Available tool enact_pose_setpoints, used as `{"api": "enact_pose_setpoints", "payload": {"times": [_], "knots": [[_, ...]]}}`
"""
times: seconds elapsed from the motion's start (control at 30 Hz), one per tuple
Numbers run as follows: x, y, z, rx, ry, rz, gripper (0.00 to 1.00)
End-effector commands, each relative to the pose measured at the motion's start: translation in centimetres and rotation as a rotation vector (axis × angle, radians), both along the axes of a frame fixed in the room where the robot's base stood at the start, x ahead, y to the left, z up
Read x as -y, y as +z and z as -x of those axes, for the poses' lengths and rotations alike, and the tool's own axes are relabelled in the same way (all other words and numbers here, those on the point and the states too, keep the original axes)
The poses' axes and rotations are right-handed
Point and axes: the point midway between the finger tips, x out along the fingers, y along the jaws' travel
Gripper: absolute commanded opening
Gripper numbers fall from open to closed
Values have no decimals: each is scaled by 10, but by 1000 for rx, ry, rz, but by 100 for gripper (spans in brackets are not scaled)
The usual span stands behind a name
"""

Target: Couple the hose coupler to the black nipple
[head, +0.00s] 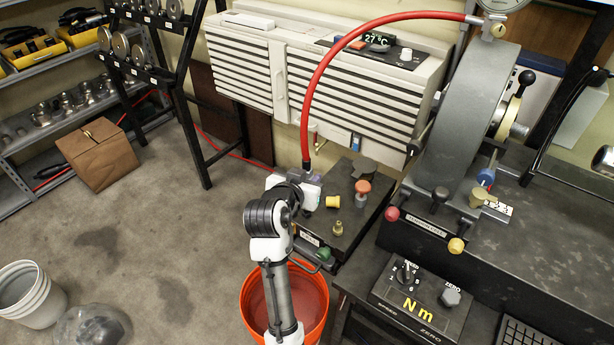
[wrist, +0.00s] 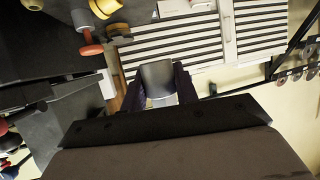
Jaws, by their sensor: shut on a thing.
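My gripper (head: 309,188) is shut on the hose coupler at the lower end of the red hose (head: 318,80). In the head view the fingers mostly hide the coupler; the hose's black end sleeve (head: 306,164) rises above them. In the wrist view a dark grey cylinder, the coupler (wrist: 157,76), shows between the two dark fingers (wrist: 158,88). My gripper is at the left edge of the dark block (head: 343,218), which carries several fittings and knobs. I cannot pick out the black nipple with certainty; my gripper may hide it.
On the block are a red knob (head: 362,187), a yellow knob (head: 332,202) and a brass fitting (head: 337,228). A white slatted unit (head: 330,85) stands behind. A large grey wheel (head: 465,120) is at right. An orange bucket (head: 320,300) stands below my arm.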

Motion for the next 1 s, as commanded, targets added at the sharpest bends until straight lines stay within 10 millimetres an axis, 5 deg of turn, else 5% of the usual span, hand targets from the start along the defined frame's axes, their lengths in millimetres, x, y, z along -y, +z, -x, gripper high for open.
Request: {"api": "enact_pose_setpoints", "payload": {"times": [0.6, 1.0], "knots": [[0, -51, 0, 2, 0, 1, 0], [0, -57, 0, 2, 0, 1, 0]]}}
